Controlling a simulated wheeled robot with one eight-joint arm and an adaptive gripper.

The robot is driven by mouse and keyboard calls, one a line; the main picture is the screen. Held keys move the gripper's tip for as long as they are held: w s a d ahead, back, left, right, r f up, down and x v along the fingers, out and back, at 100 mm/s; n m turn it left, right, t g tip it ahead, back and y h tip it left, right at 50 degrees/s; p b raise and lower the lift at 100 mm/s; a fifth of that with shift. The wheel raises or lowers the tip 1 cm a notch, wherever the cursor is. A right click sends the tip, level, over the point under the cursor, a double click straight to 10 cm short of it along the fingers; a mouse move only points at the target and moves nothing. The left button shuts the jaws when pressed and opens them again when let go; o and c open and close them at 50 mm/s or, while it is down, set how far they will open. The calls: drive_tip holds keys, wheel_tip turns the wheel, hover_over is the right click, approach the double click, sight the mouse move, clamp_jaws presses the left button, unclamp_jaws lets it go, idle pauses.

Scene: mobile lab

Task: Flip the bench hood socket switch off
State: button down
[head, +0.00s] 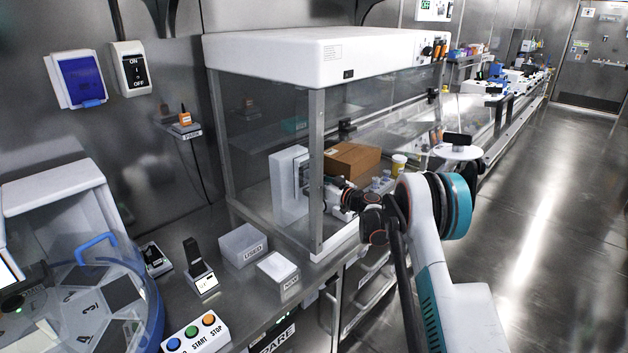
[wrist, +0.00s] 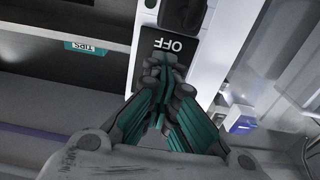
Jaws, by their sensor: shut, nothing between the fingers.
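A white switch box (head: 288,185) stands inside the glass hood (head: 330,57). Its dark front faces my gripper (head: 322,190). In the wrist view the white box frame (wrist: 207,50) holds a black panel (wrist: 178,45) with the word OFF upside down. A dark rocker (wrist: 182,14) shows above the word, partly cut off by the top edge. My gripper (wrist: 165,76) is shut and empty, its fingertips over the panel just below the word. I cannot tell whether they touch it. The rocker's position is unclear.
A brown box (head: 352,160) and a small yellow-lidded tub (head: 398,163) are close to my arm. The hood's front post (head: 316,165) stands near the gripper. Another ON/OFF switch (head: 131,68) and a blue socket (head: 81,81) are on the left wall.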

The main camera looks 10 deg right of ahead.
drive_tip(key=shift+w+a+r, duration=0.1)
drive_tip(key=shift+a+r, duration=0.05)
drive_tip(key=shift+a, duration=0.1)
idle(0.5)
drive_tip(key=shift+s+d+f, duration=0.25)
drive_tip(key=shift+s, duration=0.05)
drive_tip(key=v, duration=1.3)
drive_tip(key=shift+s+d+p, duration=0.2)
drive_tip(key=shift+d+p, duration=0.05)
drive_tip(key=shift+p, duration=0.2)
drive_tip(key=shift+r, duration=0.1)
